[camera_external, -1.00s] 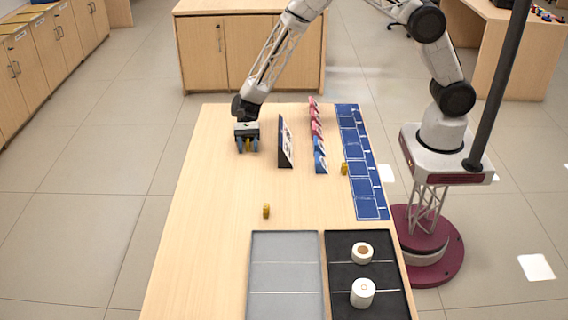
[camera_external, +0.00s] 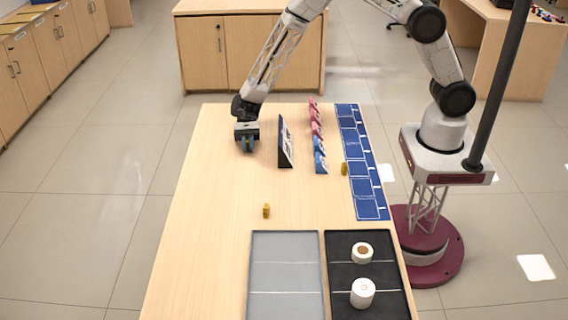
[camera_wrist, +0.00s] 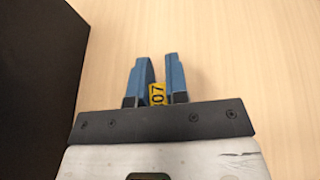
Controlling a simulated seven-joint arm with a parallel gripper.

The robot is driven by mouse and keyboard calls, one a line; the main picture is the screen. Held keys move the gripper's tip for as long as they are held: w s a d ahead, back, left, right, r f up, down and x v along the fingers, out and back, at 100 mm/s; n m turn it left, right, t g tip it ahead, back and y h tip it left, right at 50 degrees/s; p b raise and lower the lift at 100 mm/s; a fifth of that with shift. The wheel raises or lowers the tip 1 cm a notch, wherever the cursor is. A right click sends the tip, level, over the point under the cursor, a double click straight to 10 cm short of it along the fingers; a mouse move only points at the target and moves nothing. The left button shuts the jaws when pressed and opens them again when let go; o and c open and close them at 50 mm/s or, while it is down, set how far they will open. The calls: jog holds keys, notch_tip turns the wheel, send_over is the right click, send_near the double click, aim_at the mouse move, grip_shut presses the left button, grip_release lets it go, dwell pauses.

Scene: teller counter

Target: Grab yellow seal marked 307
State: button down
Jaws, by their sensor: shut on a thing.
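The yellow seal (camera_wrist: 157,94) shows in the wrist view between my two blue fingers, with dark digits on it that read "07"; the first digit is hidden. My gripper (camera_wrist: 160,82) is shut on this seal, one finger on each side. In the external view my gripper (camera_external: 248,147) points down over the far left part of the table, left of the dark upright panel. The seal is mostly hidden by the fingers there. Two other yellow seals stand on the table: one near the middle (camera_external: 266,210) and one beside the blue mat (camera_external: 344,169).
A dark upright panel (camera_external: 285,145) stands right of my gripper. Behind it are red and blue holders (camera_external: 318,140) and a blue marked mat (camera_external: 366,185). A grey tray (camera_external: 270,270) and a black tray (camera_external: 340,300) with two white rolls lie in front. The left table side is clear.

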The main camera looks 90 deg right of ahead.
jog(key=shift+r, duration=0.2)
notch_tip(320, 180, up, 10)
jog(key=shift+f, duration=0.15)
dwell(0.4)
